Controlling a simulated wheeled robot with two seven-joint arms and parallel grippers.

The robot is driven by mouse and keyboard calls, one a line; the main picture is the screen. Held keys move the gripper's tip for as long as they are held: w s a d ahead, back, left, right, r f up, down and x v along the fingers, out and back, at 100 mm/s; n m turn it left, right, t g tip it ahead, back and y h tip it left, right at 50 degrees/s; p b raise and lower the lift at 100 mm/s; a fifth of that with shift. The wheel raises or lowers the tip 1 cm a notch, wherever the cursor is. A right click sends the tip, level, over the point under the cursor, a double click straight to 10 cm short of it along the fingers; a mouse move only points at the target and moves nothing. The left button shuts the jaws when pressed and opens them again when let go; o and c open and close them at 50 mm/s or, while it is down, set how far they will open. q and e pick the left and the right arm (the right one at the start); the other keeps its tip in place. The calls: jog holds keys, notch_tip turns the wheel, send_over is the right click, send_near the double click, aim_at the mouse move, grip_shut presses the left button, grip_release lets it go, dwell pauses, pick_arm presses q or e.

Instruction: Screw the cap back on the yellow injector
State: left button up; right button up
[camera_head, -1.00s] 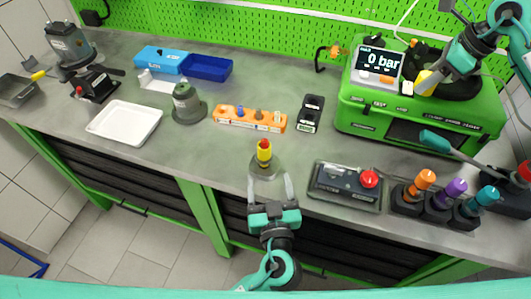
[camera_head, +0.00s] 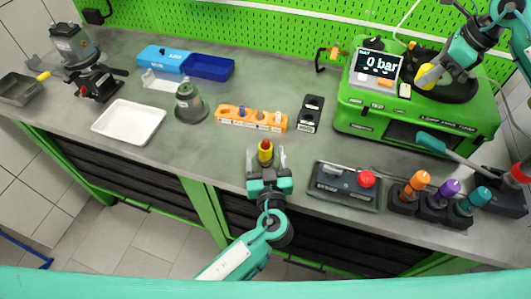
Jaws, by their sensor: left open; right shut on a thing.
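A small yellow part with a red-orange top (camera_head: 265,148), seemingly the yellow injector, stands upright near the bench's front edge. My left gripper (camera_head: 265,158) is open, with one finger on each side of this part. I cannot tell if the fingers touch it. My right gripper (camera_head: 434,72) is at the upper right, over the green test unit, and is shut on a yellow piece (camera_head: 426,77). I cannot tell whether that piece is the cap. The two yellow things are well apart.
The green pump test unit (camera_head: 415,118) reads 0 bar. A control box with a red button (camera_head: 345,186) lies right of my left gripper. Orange, purple and teal-topped bottles (camera_head: 438,200) stand further right. Behind are an orange rack (camera_head: 250,120) and a black holder (camera_head: 311,113).

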pick_arm(q)
jog(key=shift+w, duration=0.15)
jog(key=c, duration=1.2)
jog(key=shift+r, duration=0.15)
pick_arm(e)
jog(key=shift+r, duration=0.1)
